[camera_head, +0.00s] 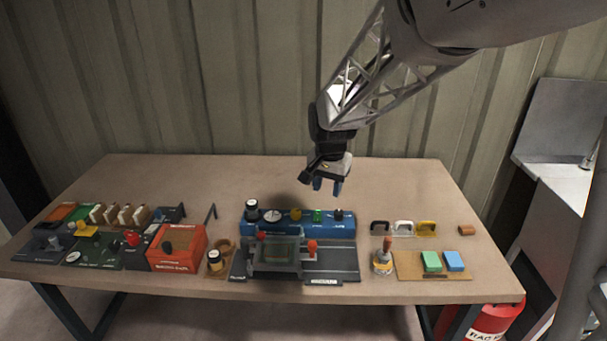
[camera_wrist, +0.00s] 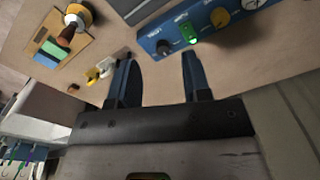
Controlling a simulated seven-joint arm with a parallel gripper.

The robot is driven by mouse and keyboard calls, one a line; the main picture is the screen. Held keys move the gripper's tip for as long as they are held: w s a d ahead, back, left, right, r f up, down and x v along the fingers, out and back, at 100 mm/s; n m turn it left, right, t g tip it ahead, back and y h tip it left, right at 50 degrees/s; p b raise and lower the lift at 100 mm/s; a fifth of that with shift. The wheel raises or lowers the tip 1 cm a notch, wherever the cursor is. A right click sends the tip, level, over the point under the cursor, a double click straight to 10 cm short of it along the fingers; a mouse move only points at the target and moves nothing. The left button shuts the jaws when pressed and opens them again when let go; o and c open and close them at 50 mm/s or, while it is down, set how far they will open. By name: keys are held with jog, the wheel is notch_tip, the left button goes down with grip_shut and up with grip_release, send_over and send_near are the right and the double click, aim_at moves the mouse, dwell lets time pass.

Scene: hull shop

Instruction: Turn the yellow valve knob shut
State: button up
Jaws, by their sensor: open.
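A second yellow knob (camera_head: 87,229) stands on a dark green board at the left. I cannot tell from the pictures which is the valve, nor how far either is turned. My gripper (camera_head: 328,186) is open and empty, above the table behind the right end of the blue panel.
A dark fixture with red handles (camera_head: 312,247) stands in front of the blue panel. An orange box (camera_head: 178,246) is to the left. Handles (camera_head: 403,228) and a board with green and blue blocks (camera_head: 404,271) are to the right. The table's back strip is clear.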

jog(key=m, duration=0.1)
send_over(296, 211)
jog(key=shift+g, duration=0.3)
notch_tip(296, 211, down, 9)
jog(key=shift+r, duration=0.1)
jog(key=shift+f, duration=3.95)
jog(key=c, duration=0.6)
